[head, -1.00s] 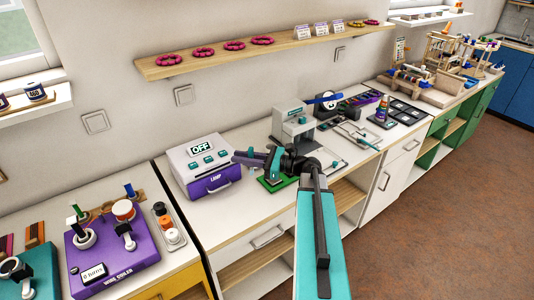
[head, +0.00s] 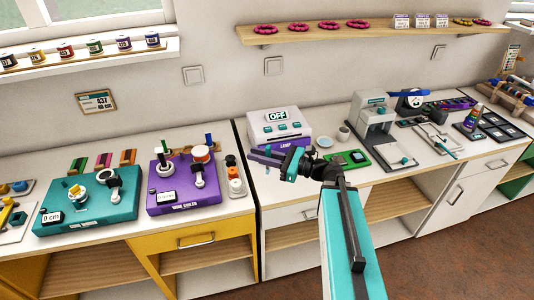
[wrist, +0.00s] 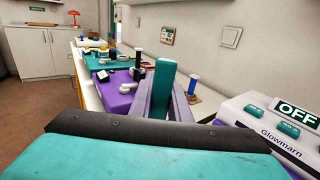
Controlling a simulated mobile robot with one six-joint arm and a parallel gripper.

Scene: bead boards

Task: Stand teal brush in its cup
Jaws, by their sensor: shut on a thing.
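My gripper (wrist: 161,98), with purple fingers, is shut on a flat teal bar, seemingly the teal brush (wrist: 163,80), which stands up between the fingers in the wrist view. Its lower part is hidden by my wrist. In the head view my gripper (head: 257,155) is in front of the lamp box, and the held thing is hard to make out there. A small pale cup (head: 344,134) stands on the counter right of the lamp box, beside a light blue dish (head: 325,143). I cannot tell if it is the brush's cup.
The white and purple lamp box (head: 279,128) reads OFF. A purple wire coiler board (head: 172,205) and a teal board (head: 85,228) lie to the left. A green board (head: 348,160) and a grey press (head: 375,120) stand to the right. A wall shelf (head: 380,32) hangs above.

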